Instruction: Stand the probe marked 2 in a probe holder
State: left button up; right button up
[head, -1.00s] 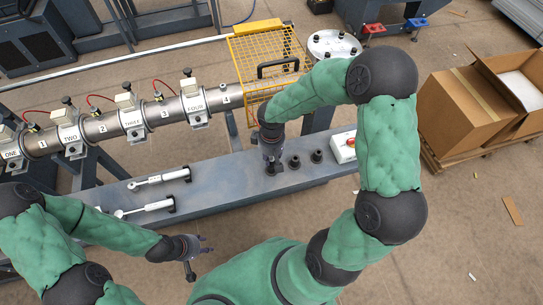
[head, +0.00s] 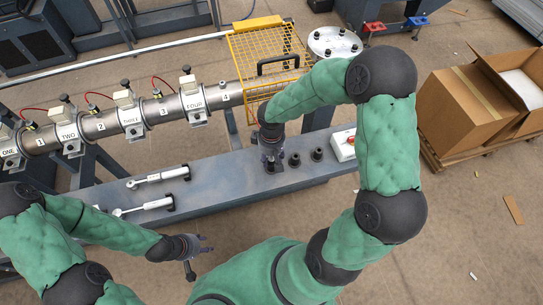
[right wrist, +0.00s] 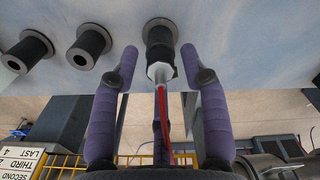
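Three black probe holders stand in a row on the grey bench. In the right wrist view they are the left holder (right wrist: 27,52), the middle holder (right wrist: 90,46) and the right holder (right wrist: 159,33). A probe with a pale hexagonal body (right wrist: 161,72) and a red cable stands at the right holder, its lower end hidden inside. No number is readable on it. My right gripper (right wrist: 159,57) has its fingers spread on both sides of this probe, with gaps. In the head view my right gripper (head: 271,152) is above the leftmost holder. My left gripper (head: 207,243) is open and empty before the bench.
The steel barrel (head: 140,113) with numbered ports, labelled clamps and red cables runs behind the bench (head: 225,172). Two white-handled tools (head: 158,181) lie on the bench's left. A yellow mesh guard (head: 265,62) stands behind my right arm. A control box (head: 344,145) is right of the holders.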

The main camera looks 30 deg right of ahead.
jog(key=shift+r, duration=0.1)
notch_tip(320, 180, up, 12)
dwell(0.7)
